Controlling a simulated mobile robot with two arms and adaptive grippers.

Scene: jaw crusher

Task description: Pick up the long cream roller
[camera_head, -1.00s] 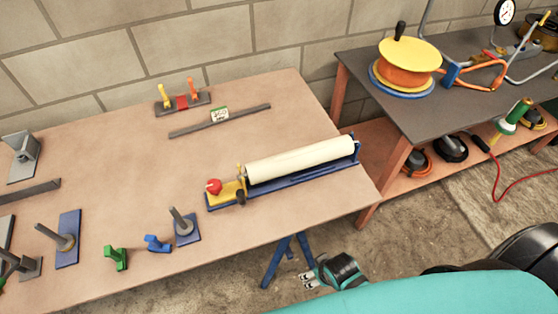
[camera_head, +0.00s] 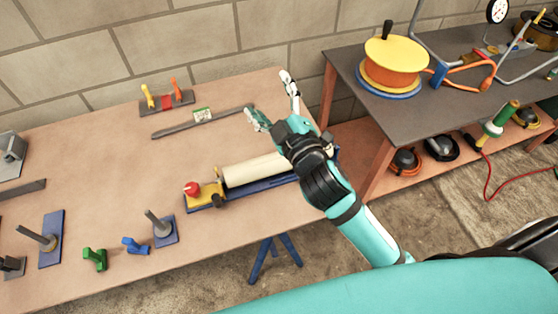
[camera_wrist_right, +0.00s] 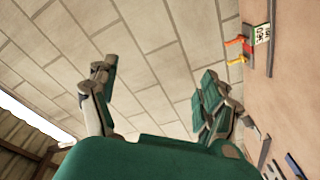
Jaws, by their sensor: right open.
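The long cream roller (camera_head: 255,170) lies on a blue stand (camera_head: 230,195) near the right end of the workbench. Its right part is hidden behind my right arm in the head view. My right gripper (camera_head: 271,97) is open and empty, above and beyond the roller, with its fingers toward the wall. In the wrist view the two fingers of the right gripper (camera_wrist_right: 155,95) are wide apart with only wall between them. The roller does not show clearly in the wrist view. My left gripper is not in view.
The workbench (camera_head: 110,180) holds a red knob (camera_head: 191,189) at the stand's left end, a grey bar (camera_head: 200,122), a red and yellow clamp piece (camera_head: 166,100), and green (camera_head: 95,259) and blue (camera_head: 135,246) pieces. A second table with an orange reel (camera_head: 388,68) stands at right.

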